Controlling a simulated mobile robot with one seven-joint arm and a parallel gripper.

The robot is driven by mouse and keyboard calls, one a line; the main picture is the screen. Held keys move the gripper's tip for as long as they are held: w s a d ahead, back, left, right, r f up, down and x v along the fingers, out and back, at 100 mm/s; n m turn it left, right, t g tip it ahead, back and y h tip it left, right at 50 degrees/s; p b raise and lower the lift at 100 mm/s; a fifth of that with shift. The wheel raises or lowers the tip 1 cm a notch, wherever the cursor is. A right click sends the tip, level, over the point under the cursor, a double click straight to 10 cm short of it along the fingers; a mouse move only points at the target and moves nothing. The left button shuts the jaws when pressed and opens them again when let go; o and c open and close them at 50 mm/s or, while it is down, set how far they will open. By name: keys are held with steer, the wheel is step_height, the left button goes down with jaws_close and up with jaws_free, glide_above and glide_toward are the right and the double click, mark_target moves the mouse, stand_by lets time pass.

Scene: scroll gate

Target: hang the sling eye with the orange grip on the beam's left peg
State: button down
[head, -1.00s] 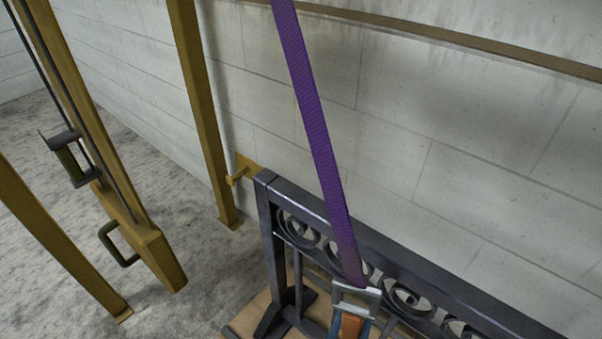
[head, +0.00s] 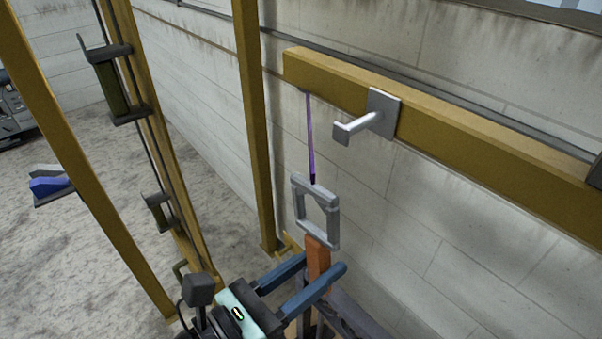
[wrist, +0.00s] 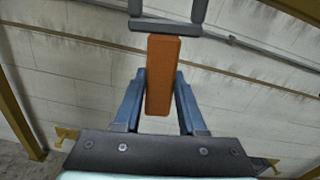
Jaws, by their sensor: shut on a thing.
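The sling eye (head: 331,220) is a grey square ring with an orange grip (head: 317,258) below it. My gripper (head: 320,268) is shut on the orange grip, with a blue finger on each side; the wrist view shows the grip (wrist: 163,75) between the fingers. A purple strap (head: 310,140) runs up from the ring towards the beam. The left peg (head: 358,127) is a grey rod with an upturned end, standing out from a plate on the yellow beam (head: 470,120). The ring is below and left of the peg, apart from it.
A yellow post (head: 252,120) stands left of the beam's end. Further left is a yellow upright (head: 160,150) with dark brackets. A dark part of another fitting (head: 596,172) shows at the right edge. The pale block wall (head: 440,255) is behind the beam.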

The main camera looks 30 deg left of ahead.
mark_target(308, 227)
steer(key=r+p, duration=0.1)
steer(key=r, duration=0.1)
steer(key=a+r+p, duration=0.1)
steer(key=r, duration=0.2)
steer(key=s+r+p, duration=0.1)
steer(key=r, duration=0.1)
steer(key=shift+a+r+p, duration=0.25)
steer(key=shift+r+p, duration=0.05)
steer(key=shift+r, duration=0.1)
steer(key=shift+w+d+f+b, duration=0.15)
steer(key=shift+w+b, duration=0.15)
steer(key=shift+w, duration=0.15)
steer(key=shift+b+x, duration=0.7)
steer(key=shift+x, duration=1)
steer(key=f+b+x, duration=0.1)
steer(key=x, duration=0.5)
steer(key=shift+d+f, duration=0.1)
steer(key=shift+f, duration=0.2)
steer(key=shift+c, duration=2)
jaws_free()
